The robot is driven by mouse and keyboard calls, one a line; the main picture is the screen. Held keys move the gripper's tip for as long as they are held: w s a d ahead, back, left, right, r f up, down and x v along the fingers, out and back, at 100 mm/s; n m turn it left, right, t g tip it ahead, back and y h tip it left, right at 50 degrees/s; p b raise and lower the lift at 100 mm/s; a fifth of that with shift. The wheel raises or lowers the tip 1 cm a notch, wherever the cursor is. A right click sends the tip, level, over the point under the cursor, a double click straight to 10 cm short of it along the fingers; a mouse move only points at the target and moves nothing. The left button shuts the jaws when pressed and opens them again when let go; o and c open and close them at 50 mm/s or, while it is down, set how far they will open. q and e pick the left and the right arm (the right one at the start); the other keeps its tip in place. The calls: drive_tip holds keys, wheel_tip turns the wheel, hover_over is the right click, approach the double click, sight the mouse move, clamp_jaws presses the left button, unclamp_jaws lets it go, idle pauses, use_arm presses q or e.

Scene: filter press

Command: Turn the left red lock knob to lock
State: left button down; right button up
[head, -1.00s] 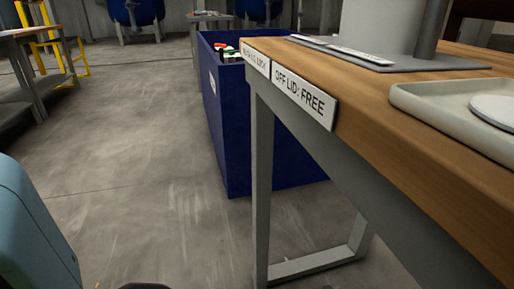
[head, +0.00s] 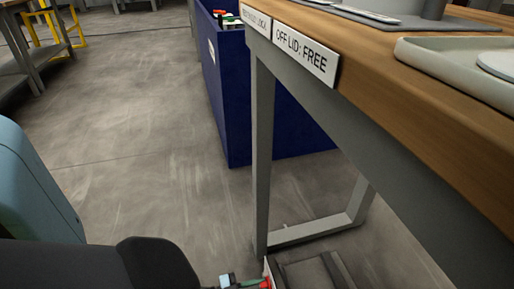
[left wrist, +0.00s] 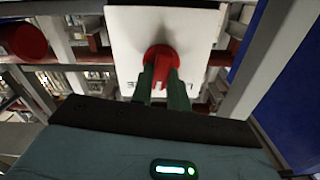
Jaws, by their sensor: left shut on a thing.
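In the left wrist view a red lock knob (left wrist: 162,58) stands out from a white plate (left wrist: 133,30). My left gripper (left wrist: 161,77) has its two green fingers on either side of this knob and is shut on it. In the head view the left gripper (head: 240,283) shows only at the bottom edge, with a bit of red at its tip beside a pale plate edge. Lettering on the plate is mostly hidden by the fingers, so I cannot read the knob's setting. My right gripper is not in view.
A wooden table (head: 425,112) with a grey leg (head: 261,150) and a sign reading "OFF LID: FREE" (head: 305,57) fills the right. A blue bin (head: 228,100) stands behind it. Another red round part (left wrist: 22,42) shows at left in the wrist view.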

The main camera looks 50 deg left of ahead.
use_arm(q)
drive_tip(key=n, duration=0.4)
drive_tip(key=shift+a+n, duration=0.1)
drive_tip(key=shift+n, duration=0.2)
drive_tip(key=shift+w+a+n, duration=0.1)
drive_tip(key=shift+n, duration=2.2)
drive_tip(key=c, duration=1.4)
unclamp_jaws()
drive_tip(key=shift+o, duration=0.2)
drive_tip(key=p+v, duration=0.1)
drive_tip(key=v, duration=0.7)
drive_tip(key=shift+w, duration=0.1)
